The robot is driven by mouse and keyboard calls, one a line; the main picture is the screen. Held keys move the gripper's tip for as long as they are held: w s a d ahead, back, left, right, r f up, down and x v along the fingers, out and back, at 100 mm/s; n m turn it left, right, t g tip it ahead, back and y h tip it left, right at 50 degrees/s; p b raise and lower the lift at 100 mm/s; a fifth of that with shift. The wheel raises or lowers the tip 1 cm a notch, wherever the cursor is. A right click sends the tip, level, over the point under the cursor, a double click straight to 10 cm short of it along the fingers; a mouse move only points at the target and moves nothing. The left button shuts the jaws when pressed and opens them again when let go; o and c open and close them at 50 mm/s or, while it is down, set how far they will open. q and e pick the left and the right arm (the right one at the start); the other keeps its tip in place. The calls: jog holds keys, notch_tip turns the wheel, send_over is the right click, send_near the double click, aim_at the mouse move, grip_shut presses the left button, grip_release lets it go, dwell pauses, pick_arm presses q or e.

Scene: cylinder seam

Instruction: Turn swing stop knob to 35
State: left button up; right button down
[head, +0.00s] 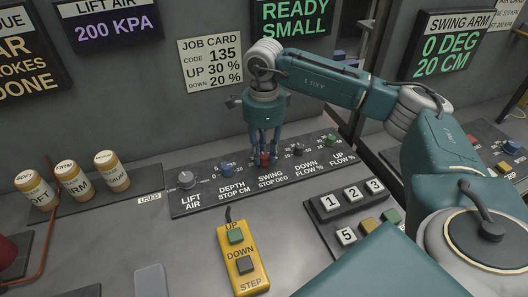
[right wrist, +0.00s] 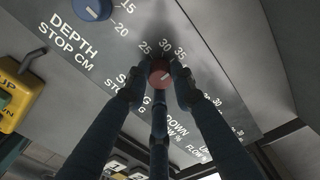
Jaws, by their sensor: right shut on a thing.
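The swing stop knob (head: 262,159) is a small red knob on the dark control panel (head: 213,201), above the label SWING STOP DEG. My right gripper (head: 264,150) comes down on it from above, its fingers shut around the knob. The right wrist view also shows the red knob (right wrist: 159,72) between the fingers (right wrist: 160,88). Scale numbers 25, 30 and 35 stand around its far side. A pale pointer mark shows on the knob, but I cannot read its exact setting. My left gripper is not in view.
A blue depth stop knob (head: 227,169) stands left and a down flow knob (head: 298,150) right, both close to my fingers. A yellow pendant (head: 239,262) and numbered keys (head: 331,202) lie in front. The swing arm display (head: 452,45) reads 0 DEG, 20 CM.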

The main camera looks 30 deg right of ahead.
aim_at(264, 155)
jog(key=shift+r, duration=0.1)
jog(key=c, duration=1.5)
grip_release()
jog(key=shift+o, duration=0.2)
notch_tip(264, 155, up, 12)
